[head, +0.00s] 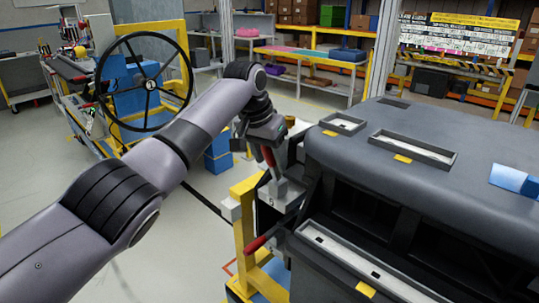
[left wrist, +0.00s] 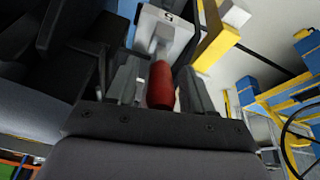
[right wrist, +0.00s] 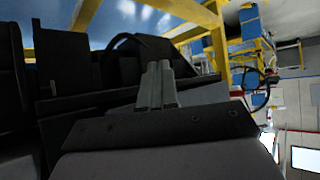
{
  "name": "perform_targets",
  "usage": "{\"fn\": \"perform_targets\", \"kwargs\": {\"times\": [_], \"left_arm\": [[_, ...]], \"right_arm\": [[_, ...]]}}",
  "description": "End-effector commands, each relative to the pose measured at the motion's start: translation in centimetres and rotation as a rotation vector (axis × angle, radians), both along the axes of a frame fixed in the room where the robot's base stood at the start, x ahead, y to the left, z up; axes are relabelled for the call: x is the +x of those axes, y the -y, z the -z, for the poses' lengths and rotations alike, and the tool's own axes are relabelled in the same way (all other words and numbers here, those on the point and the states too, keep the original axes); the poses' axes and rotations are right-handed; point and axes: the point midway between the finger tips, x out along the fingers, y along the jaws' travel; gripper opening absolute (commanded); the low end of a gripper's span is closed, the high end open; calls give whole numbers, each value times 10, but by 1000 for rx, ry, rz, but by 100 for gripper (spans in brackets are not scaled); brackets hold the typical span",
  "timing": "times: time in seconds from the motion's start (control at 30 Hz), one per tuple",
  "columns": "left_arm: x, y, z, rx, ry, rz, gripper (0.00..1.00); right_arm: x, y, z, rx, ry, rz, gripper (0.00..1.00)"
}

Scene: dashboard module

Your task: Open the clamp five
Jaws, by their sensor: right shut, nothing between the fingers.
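Clamp five (head: 283,192) is a grey clamp at the left end of the dashboard module, with a red handle (head: 268,156) standing up from it. In the left wrist view its light block carries the number 5 (left wrist: 168,17). My left gripper (head: 264,135) is over the handle from above. In the left wrist view the red handle (left wrist: 160,90) lies between the two fingers, with narrow gaps seeming to show on both sides. My right gripper (right wrist: 158,78) is shut and empty in the right wrist view, and out of the head view.
The dark dashboard module (head: 440,135) fills the right side. A second red handle (head: 257,243) sticks out lower on the yellow frame (head: 243,225). A black handwheel (head: 147,83) stands behind my left arm. Open floor lies to the left.

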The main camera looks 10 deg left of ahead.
Motion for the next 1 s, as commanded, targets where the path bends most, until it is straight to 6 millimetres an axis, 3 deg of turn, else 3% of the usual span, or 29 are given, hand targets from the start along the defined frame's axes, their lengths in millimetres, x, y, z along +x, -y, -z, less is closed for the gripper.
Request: {"fn": "perform_targets", "kwargs": {"times": [0.17,0.6,1.0], "left_arm": [[-2,-2,-7,-1,0,0,52],[-17,-14,-64,0,2,0,52],[-19,-14,-68,0,0,0,52]], "right_arm": [[0,0,3,0,0,0,0],[0,0,13,0,-1,0,0],[0,0,13,0,-1,0,0]]}}
